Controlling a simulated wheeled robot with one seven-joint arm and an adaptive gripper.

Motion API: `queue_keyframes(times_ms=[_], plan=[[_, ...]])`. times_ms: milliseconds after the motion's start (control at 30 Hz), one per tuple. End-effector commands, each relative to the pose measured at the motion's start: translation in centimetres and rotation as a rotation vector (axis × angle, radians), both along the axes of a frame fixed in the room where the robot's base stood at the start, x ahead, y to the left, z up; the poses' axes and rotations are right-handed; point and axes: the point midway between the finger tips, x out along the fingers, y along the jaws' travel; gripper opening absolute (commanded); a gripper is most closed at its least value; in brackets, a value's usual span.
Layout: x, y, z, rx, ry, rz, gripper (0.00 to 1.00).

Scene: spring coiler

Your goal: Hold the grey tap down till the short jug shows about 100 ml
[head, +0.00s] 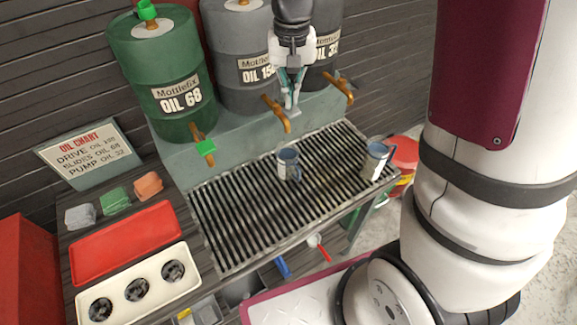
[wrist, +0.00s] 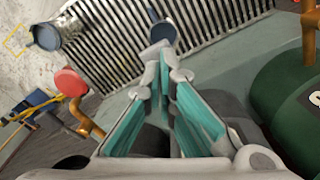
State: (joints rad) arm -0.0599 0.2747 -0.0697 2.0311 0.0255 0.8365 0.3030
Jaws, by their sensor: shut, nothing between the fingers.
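My gripper (head: 290,108) is shut and empty, pointing down beside the middle tap, whose handle is hidden. I cannot tell if they touch. It also shows in the wrist view (wrist: 160,70). A blue-grey jug (head: 288,165) stands upright on the grate below the middle tap. Another jug (head: 376,160) stands at the grate's right end. Which is shorter, and the liquid levels, are unclear.
A green drum (head: 155,65) and two grey drums stand behind the slatted grate (head: 235,225). An oil chart sign (head: 85,150), coloured cloths and a red tray (head: 125,243) are at left. A red bucket (head: 405,152) is at right. The grate's left half is clear.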

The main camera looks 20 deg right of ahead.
Motion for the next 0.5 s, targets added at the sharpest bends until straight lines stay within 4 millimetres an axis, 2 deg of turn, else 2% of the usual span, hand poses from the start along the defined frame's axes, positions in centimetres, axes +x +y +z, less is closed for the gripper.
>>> queue_keyframes(times_ms=[500], plan=[[0.0, 0.0, -1.3, 0.0, 0.0, 0.0, 0.0]])
